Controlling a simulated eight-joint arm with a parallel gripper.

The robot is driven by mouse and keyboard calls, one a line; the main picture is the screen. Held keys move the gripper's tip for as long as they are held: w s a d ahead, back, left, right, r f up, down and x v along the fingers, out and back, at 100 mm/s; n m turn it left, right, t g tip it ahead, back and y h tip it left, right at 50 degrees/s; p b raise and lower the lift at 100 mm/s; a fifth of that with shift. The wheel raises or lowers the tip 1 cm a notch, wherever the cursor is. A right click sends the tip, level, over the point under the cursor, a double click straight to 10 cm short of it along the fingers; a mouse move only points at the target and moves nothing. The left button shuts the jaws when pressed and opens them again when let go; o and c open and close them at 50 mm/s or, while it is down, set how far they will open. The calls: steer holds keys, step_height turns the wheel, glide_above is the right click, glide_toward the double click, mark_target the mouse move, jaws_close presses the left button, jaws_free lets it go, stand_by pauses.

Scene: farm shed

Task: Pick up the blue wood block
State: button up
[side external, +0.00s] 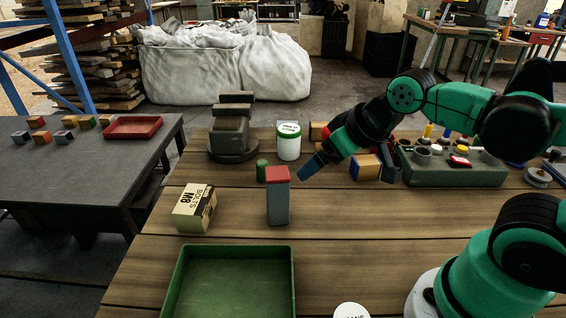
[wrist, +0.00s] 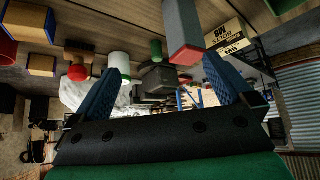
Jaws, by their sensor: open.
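A wood-coloured block with dark blue faces (side external: 366,167) lies on the wooden table, right of my gripper and partly behind my arm. In the wrist view, which looks upside down, two blue-and-wood blocks show at the upper left, one nearer the corner (wrist: 28,20) and one below it (wrist: 42,66). I cannot tell which matches the side view's block. My gripper (side external: 307,172) points down and left above the table, close to a grey block with a red top (side external: 278,203). In the wrist view its blue fingers (wrist: 163,68) are apart with nothing held.
A green tray (side external: 178,285) sits at the front. A bolts box (side external: 190,210), a green cylinder (side external: 261,171), a white jar (side external: 288,147) and a dark vise-like object (side external: 231,135) stand around. A green holder (side external: 455,174) is at right. Small blocks and a red tray (side external: 133,127) occupy the left table.

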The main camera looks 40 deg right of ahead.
steer(key=w+a+r+m+t+y, duration=0.1)
steer(key=w+r+m+t, duration=0.4)
steer(key=r, duration=0.3)
steer(key=w+r+m+t+y, duration=0.1)
steer(key=w+r+m+t, duration=0.2)
steer(key=w+r+m, duration=0.35)
steer(key=w+d+r+m+t+h, duration=0.4)
steer(key=d+r+m+h, duration=0.6)
steer(key=m, duration=0.8)
steer(key=m+g+h, duration=0.3)
steer(key=m+g, duration=2.3)
steer(key=m, duration=0.8)
glide_above(358, 162)
steer(key=w+a, duration=0.1)
steer(key=a, duration=0.1)
step_height(358, 162, down, 21)
steer(key=shift+n+t, duration=0.25)
steer(key=shift+t, duration=0.05)
step_height(358, 162, down, 14)
steer(key=shift+w+a+f, duration=0.1)
steer(key=shift+w, duration=0.05)
steer(key=shift+f, duration=0.25)
steer(key=shift+x, duration=2.75)
